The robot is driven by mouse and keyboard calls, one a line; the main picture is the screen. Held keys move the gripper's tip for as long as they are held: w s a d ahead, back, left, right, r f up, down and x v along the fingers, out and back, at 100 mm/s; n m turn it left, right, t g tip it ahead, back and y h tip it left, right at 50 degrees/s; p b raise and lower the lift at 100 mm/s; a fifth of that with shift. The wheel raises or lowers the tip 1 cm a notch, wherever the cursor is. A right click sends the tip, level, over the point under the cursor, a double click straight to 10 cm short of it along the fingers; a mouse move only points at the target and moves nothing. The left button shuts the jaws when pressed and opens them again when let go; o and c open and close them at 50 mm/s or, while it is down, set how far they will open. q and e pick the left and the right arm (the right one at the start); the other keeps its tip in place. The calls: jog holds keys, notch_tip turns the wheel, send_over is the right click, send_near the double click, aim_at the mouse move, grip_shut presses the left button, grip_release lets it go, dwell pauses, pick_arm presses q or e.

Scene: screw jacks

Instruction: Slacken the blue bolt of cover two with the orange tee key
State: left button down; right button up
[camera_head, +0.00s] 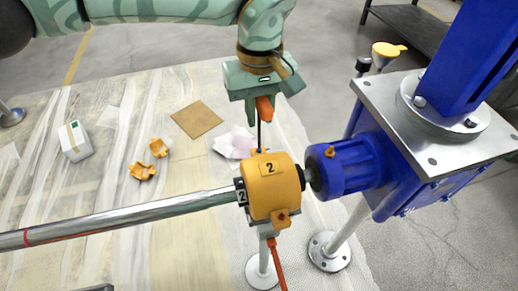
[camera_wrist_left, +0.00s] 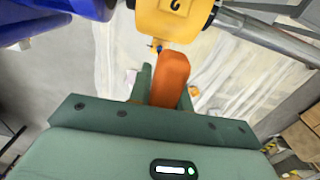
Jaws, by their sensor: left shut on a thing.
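Cover two is a yellow-orange housing (camera_head: 268,187) marked "2", around the joint between a steel shaft and a blue motor; its edge also shows in the wrist view (camera_wrist_left: 172,20). My left gripper (camera_head: 264,100) is above the cover, shut on the orange handle of the tee key (camera_head: 264,110). The handle also shows between the green fingers in the wrist view (camera_wrist_left: 170,80). The key's thin dark shank points down to the cover's top edge. A small blue bolt (camera_wrist_left: 159,48) shows there. I cannot tell whether the tip is seated in it. My right gripper is out of view.
The steel shaft (camera_head: 130,223) runs left from the cover. The blue jack with its steel plate (camera_head: 420,120) stands at right. Orange pieces (camera_head: 142,172), a brown square (camera_head: 196,120) and a white box (camera_head: 75,141) lie on the sheeted floor at left.

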pick_arm(q)
notch_tip(320, 180, up, 7)
jog(key=shift+r, duration=0.1)
dwell(0.5)
dwell(0.3)
jog(key=shift+n, duration=0.7)
notch_tip(320, 180, down, 7)
jog(key=m, duration=0.7)
jog(key=shift+m, duration=0.4)
jog(key=shift+a+f, duration=0.1)
jog(key=shift+f, duration=0.45)
